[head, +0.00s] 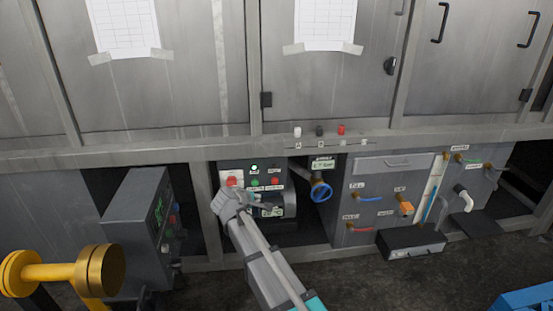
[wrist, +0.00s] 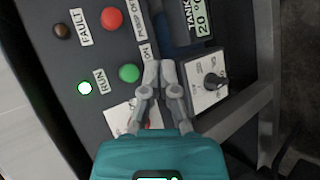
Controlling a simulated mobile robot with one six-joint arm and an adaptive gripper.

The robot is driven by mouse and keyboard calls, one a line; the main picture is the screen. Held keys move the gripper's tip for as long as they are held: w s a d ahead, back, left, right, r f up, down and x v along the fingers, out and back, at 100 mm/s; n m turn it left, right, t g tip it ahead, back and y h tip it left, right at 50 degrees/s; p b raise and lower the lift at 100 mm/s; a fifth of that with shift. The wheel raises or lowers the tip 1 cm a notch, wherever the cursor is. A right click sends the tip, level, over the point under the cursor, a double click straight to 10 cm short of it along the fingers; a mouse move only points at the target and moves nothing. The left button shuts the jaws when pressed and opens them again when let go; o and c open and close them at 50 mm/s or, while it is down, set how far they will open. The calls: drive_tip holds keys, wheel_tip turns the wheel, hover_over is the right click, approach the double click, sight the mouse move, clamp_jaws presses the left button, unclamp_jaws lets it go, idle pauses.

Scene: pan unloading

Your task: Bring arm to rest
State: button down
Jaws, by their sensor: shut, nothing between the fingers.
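My gripper (wrist: 159,66) is shut and empty in the wrist view, its fingertips close together over the face of a dark control panel (wrist: 75,10). The tips appear just right of the green button (wrist: 129,73) and left of a black rotary knob (wrist: 214,81); I cannot tell whether they touch the panel. In the head view my arm reaches up from the bottom centre, and my gripper (head: 264,206) is in front of the same panel (head: 235,168), hiding part of its lower half.
A blue valve wheel (head: 320,192) is right of the panel. A yellow fixture (head: 65,272) stands at lower left.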

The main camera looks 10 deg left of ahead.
drive_tip(key=s+d+f+m+g+p, duration=0.1)
drive_tip(key=s+d+f+m+g, duration=0.2)
drive_tip(key=d, duration=0.9)
drive_tip(key=s+d+m+g+p, duration=0.25)
drive_tip(key=d+m, duration=0.25)
drive_tip(key=d, duration=0.6)
drive_tip(key=s+d+m+g+y+p, duration=0.25)
drive_tip(key=s+d+m+g, duration=0.45)
drive_tip(key=s+d, duration=0.85)
wheel_tip(320, 180, up, 38)
drive_tip(key=m+t+p, duration=0.1)
drive_tip(key=p, duration=3.6)
drive_tip(key=shift+d+y, duration=0.45)
